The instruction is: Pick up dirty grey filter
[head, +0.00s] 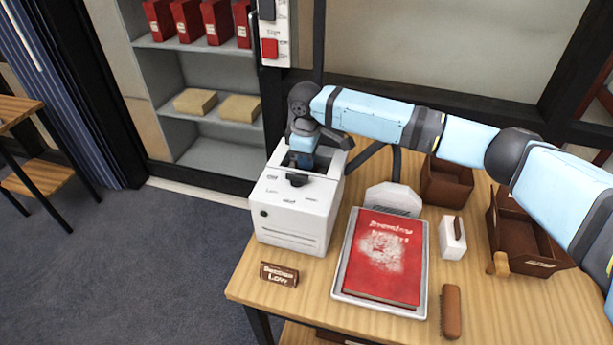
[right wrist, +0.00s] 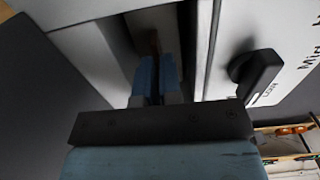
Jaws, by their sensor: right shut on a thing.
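My right gripper (head: 301,160) reaches down into the open top of a white box-shaped machine (head: 298,208). In the right wrist view its two blue fingers (right wrist: 157,66) are close together inside a narrow slot between the machine's pale walls (right wrist: 86,52). They are shut on a thin thing, taken to be the dirty grey filter; only a dull brownish-grey part (right wrist: 148,42) shows past the fingertips. The rest of it is hidden by the fingers and the slot. My left gripper is in neither view.
A dark knob (right wrist: 255,72) sticks out beside the slot. On the wooden table (head: 265,247) are a red dusty book (head: 385,258) on a tray, a small sign (head: 279,274), a brush (head: 451,311), a white block (head: 452,240) and brown boxes (head: 446,182). Shelves (head: 212,153) stand behind.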

